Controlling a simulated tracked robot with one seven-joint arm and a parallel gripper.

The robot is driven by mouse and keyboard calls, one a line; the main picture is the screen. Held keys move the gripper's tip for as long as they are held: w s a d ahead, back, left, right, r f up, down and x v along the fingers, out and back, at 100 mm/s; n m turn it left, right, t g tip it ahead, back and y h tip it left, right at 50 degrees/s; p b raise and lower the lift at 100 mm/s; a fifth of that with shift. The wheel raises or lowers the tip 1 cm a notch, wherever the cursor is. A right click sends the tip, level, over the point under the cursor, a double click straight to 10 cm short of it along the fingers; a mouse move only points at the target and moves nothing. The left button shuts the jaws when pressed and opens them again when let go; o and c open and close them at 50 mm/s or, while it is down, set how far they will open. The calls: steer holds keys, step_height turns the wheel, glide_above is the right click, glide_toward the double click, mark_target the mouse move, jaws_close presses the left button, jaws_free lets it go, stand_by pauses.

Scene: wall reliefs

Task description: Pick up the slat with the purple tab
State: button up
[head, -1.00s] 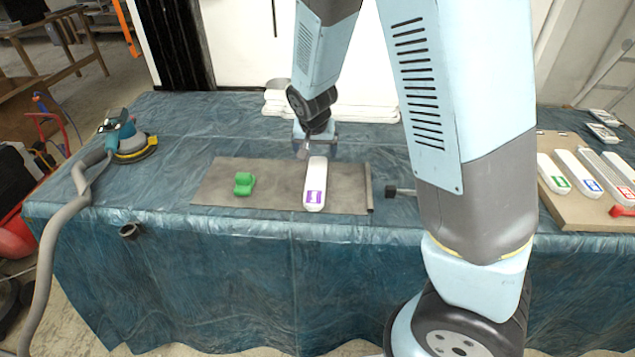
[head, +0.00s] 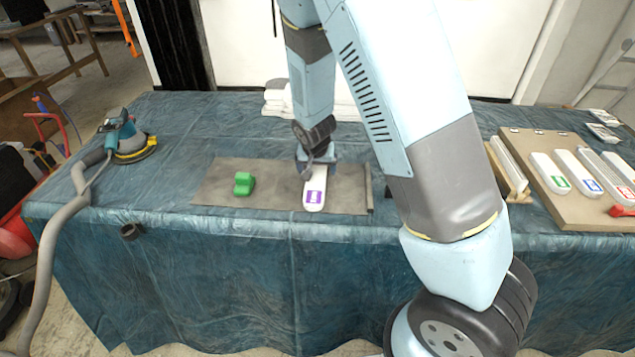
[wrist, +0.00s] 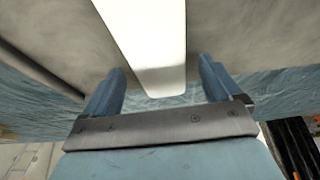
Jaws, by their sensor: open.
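The white slat with the purple tab (head: 314,196) lies on the brown mat (head: 270,172), its tab end toward the front edge of the table. My gripper (head: 318,168) is over the slat's far part and hides that end in the head view. In the wrist view my gripper (wrist: 162,85) is open, with one blue finger on each side of the white slat (wrist: 145,40). There is a gap between the slat and each finger. Whether the fingertips are level with the slat or above it is hard to tell.
A green block (head: 244,184) lies on the mat left of the slat. A tan board (head: 555,205) with several slats with coloured tabs is at the right. A sander (head: 130,140) stands at the left. White folded cloths (head: 277,98) lie behind my arm.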

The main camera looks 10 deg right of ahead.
steer(key=shift+w+f, duration=0.2)
steer(key=shift+f, duration=0.3)
steer(key=c, duration=1.2)
